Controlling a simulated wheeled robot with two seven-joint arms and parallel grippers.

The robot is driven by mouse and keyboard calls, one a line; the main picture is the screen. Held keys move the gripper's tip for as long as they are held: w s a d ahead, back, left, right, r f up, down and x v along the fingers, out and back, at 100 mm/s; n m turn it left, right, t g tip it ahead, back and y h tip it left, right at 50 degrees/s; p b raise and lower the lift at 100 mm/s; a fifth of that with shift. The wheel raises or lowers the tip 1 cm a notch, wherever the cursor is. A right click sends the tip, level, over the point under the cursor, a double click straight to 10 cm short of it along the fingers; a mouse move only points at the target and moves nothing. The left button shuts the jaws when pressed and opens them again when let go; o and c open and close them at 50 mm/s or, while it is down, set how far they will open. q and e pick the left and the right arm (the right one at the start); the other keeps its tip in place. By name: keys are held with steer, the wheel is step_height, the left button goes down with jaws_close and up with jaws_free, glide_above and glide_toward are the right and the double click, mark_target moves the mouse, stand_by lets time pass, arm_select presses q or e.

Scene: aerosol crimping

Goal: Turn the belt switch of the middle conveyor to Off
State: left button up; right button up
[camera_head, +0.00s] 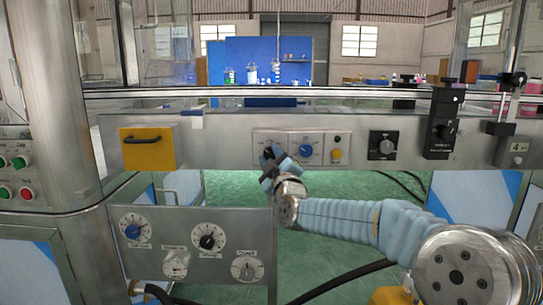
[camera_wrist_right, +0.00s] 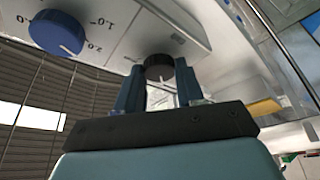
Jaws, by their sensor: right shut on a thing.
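The control panel (camera_head: 322,146) on the metal rail carries a blue dial (camera_head: 306,151) with a number scale. To the left of that dial my right gripper (camera_head: 271,158) is up against the panel and covers what it holds there. In the right wrist view my right gripper (camera_wrist_right: 159,88) has its two blue fingers on either side of a small black knob (camera_wrist_right: 158,63), shut on it. The blue dial (camera_wrist_right: 57,32) is at the upper left in that view. The black knob's pointer and its labels cannot be read. My left gripper is not in view.
A yellow handled box (camera_head: 160,160) is left on the rail. A lower panel with several dials (camera_head: 195,215) stands front left.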

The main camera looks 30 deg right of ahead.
steer(key=shift+n, duration=0.4)
steer(key=o, duration=1)
steer(key=shift+o, duration=0.2)
steer(key=b+v, duration=0.1)
steer(key=v, duration=1.2)
steer(key=shift+s, duration=0.4)
steer(key=shift+a, duration=0.1)
